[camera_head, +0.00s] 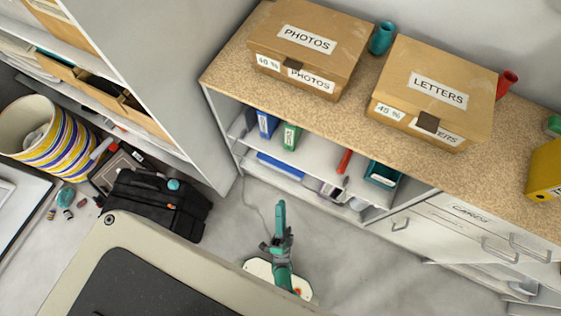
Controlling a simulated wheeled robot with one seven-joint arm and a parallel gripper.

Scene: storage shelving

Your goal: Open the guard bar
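I cannot pick out a guard bar with certainty in the head view. A low shelf unit (214,99) with a speckled brown top runs from upper left to lower right, with open shelves on its left part. A teal and grey jointed arm, which appears to be mine, shows small at the bottom middle, over a pale base. My gripper (277,245) seems to be the grey part of it, apart from the shelf unit. Its fingers are too small to tell whether they are open or shut. I see nothing held.
A photos box (345,37) and a letters box (468,79) stand on the top. Binders (291,136) and a teal bin (383,175) sit below. A black case (157,204) and striped basket (63,143) stand at left. A beige panel (85,262) blocks the lower left.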

